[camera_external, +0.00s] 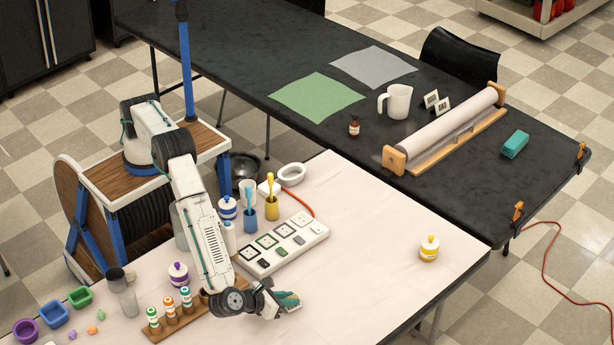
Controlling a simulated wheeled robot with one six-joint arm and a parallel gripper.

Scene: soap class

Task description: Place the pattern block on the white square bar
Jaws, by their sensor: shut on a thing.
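My gripper (286,301) is at the front of the white table, right of the wooden vial rack. It is shut on a small green piece, low near the tabletop. The piece is mostly covered by the fingers, so I cannot tell whether it is the pattern block. A long white board (257,265) lies behind my gripper, with a row of dark-framed squares on it. A pale square (315,226) is at its right end, and small dark green pieces lie along its front. I cannot tell which square is the white square bar.
The wooden rack (187,322) with several capped vials stands left of my gripper. Blue (250,220) and yellow (272,209) cups stand behind the board. The white table is clear between board and jar.

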